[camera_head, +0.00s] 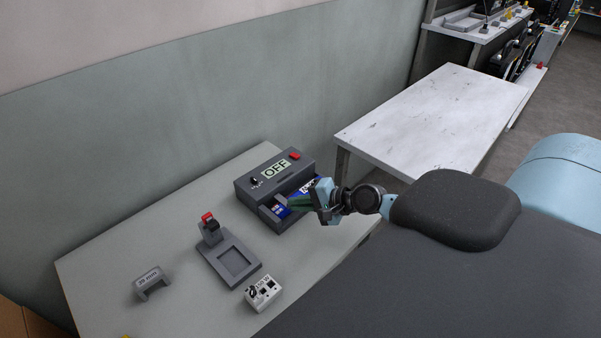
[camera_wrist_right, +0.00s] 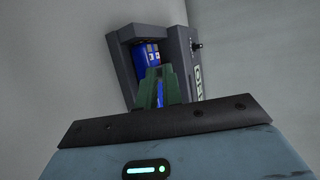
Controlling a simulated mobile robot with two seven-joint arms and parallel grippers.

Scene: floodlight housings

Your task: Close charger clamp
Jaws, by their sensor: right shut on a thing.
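The dark grey charger (camera_head: 243,188) sits at the back right of the near table, with an "OFF" display, a red button and a black knob on top. Blue battery surface (camera_head: 281,211) shows in its front bay, and also in the right wrist view (camera_wrist_right: 147,54). My right gripper (camera_head: 301,201) reaches into the bay from the right; its green fingers (camera_wrist_right: 160,85) are shut, with a blue strip between them. The strip appears to be part of the battery. Which grey part is the clamp, I cannot tell. My left gripper is not in view.
A grey stand (camera_head: 232,262) with a red-topped post is left of the charger. A white box with a knob (camera_head: 263,293) and a small grey bracket (camera_head: 150,281) are nearer the front. The wall is close behind; another table (camera_head: 432,115) is bare.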

